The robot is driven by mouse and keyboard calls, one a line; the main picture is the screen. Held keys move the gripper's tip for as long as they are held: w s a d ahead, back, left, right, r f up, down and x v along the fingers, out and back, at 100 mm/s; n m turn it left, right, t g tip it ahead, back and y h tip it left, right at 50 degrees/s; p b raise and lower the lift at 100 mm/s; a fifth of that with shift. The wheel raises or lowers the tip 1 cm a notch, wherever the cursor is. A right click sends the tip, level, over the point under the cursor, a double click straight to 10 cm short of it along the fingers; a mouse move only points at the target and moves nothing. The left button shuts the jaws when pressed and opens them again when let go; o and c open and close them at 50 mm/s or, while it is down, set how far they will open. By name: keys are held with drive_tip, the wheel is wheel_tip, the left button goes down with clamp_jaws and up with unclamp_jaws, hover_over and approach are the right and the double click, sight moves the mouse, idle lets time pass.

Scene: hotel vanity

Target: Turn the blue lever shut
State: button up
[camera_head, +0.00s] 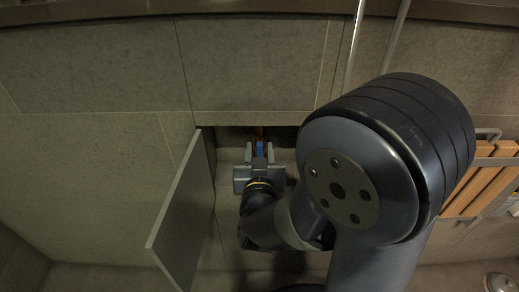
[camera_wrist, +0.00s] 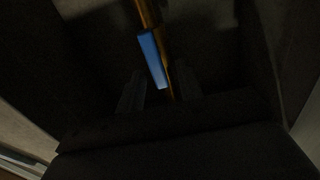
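The blue lever (camera_head: 260,149) is small in the head view, inside a dark recess. In the wrist view the blue lever (camera_wrist: 153,60) is a flat blue bar, lying along a copper-coloured pipe (camera_wrist: 147,13) and slightly tilted. My gripper (camera_head: 259,153) reaches into the recess with its two fingers apart, one to each side of the lever. In the wrist view my gripper (camera_wrist: 158,92) also shows a gap between its dark fingers, with the lever's near end above or between them. I cannot tell whether either finger touches it.
An open grey door panel (camera_head: 180,215) stands close on the left of my arm. The recess (camera_head: 232,137) is dark and narrow, with walls on both sides. Wooden slats (camera_head: 480,180) on a metal rack are at the right. Grey tiled wall surrounds the opening.

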drive_tip(key=shift+c, duration=0.5)
clamp_jaws()
drive_tip(key=shift+f+m+b, duration=0.1)
drive_tip(key=shift+m+b, duration=0.2)
drive_tip(key=shift+b, duration=0.1)
drive_tip(key=m+b, duration=0.4)
drive_tip(key=d+m+b, duration=0.1)
drive_tip(key=m+b, duration=0.1)
drive_tip(key=m, duration=0.1)
drive_tip(key=shift+f, duration=0.25)
drive_tip(key=m+b, duration=0.1)
drive_tip(key=m, duration=0.3)
drive_tip(key=shift+d+f+m, duration=0.1)
drive_tip(key=shift+d+m, duration=0.05)
drive_tip(key=shift+m, duration=0.25)
drive_tip(key=m, duration=0.5)
drive_tip(key=shift+f, duration=0.2)
drive_tip(key=shift+m, duration=0.4)
